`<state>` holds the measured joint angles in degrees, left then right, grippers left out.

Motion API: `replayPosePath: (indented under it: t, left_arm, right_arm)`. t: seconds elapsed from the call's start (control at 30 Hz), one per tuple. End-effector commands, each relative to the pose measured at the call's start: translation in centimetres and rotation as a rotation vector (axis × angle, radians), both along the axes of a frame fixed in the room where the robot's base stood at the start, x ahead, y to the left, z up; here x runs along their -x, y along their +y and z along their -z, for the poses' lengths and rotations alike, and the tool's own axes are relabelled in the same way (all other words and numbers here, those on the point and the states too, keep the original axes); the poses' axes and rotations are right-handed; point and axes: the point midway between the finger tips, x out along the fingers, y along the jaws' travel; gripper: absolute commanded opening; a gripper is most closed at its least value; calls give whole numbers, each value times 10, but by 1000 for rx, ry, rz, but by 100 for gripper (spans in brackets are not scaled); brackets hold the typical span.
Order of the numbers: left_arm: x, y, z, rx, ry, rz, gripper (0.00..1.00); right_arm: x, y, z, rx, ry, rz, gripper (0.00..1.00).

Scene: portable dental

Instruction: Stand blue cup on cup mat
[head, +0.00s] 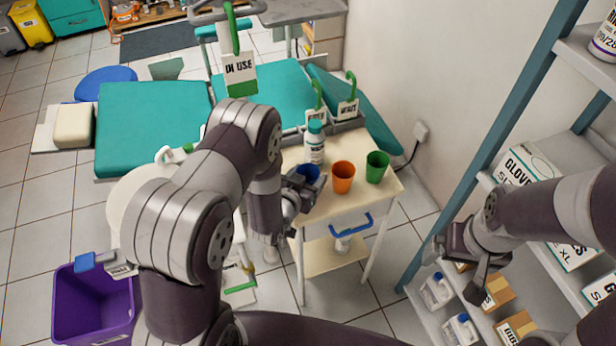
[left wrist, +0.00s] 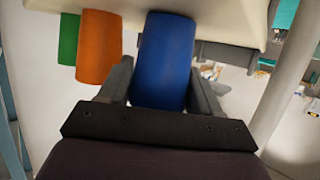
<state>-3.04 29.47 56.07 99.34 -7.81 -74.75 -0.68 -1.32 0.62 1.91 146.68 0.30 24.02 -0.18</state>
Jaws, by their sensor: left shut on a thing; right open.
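The blue cup (head: 308,173) is at the left front of the small cream cart top (head: 330,207). My left gripper (head: 298,188) is shut on it; in the left wrist view the blue cup (left wrist: 163,60) sits between the two fingers of the left gripper (left wrist: 160,92). I cannot tell whether the cup touches the cart top. No cup mat can be made out; the cup and gripper may hide it. My right gripper (head: 462,262) is open and empty, in front of the shelves at the right.
An orange cup (head: 343,178) and a green cup (head: 376,167) stand right of the blue cup. A white bottle with a teal cap (head: 315,145) stands just behind it. Tagged hooks (head: 347,108) are at the cart's back. A shelf rack (head: 480,180) stands right.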

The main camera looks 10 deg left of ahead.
Motion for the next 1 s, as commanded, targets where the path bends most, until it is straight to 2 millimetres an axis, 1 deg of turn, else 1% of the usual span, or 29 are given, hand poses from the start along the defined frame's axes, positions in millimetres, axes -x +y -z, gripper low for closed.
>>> replayPosePath:
  t: [0.17,0.33,0.37,0.63,0.73,0.77,0.87,1.0]
  left_arm:
    - [0,0,-1,0,-2,0,31]
    - [0,0,4,0,-1,0,31]
    - [0,0,3,0,-1,0,73]
    - [0,0,2,0,-1,0,74]
    - [0,0,-5,0,-2,0,74]
    - [3,0,-3,0,0,0,74]
    - [17,3,-8,0,1,0,74]
    - [46,9,-19,0,0,-1,74]
  right_arm:
    - [0,0,0,0,0,0,100]
    - [0,0,5,0,0,0,100]
    - [0,0,3,0,0,0,100]
    - [0,0,2,0,0,0,100]
    - [0,0,-4,0,0,0,100]
    - [0,0,-2,0,0,0,100]
    - [0,0,-2,0,0,0,100]
    - [0,0,-4,0,0,0,100]
